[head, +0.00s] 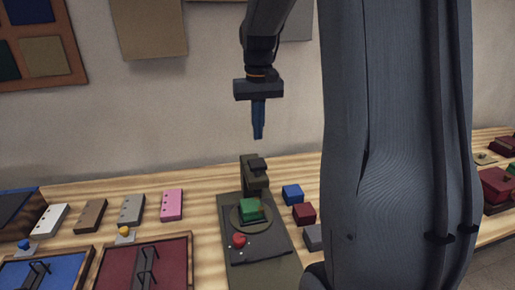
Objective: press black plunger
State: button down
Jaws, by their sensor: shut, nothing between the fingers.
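A dark press-like device (278,270) stands on the wooden table. At its back, a post carries a black block-like head (257,164), which looks like the black plunger. Below and in front of it, a green block (250,210) sits on a round plate. A red knob (239,240) is at the front left of the device. My gripper (258,137) points down with its blue fingers together and empty. In the picture it is just above the black head, apart from it; the exact depth between them is hard to judge.
Blue, dark red and grey blocks (303,213) lie right of the device. Several flat cards, a pink one (172,204) nearest, lie to its left. Red (181,266) and blue trays stand at front left. My arm hides part of the table at right.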

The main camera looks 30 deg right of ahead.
jog(key=shift+r, duration=1.45)
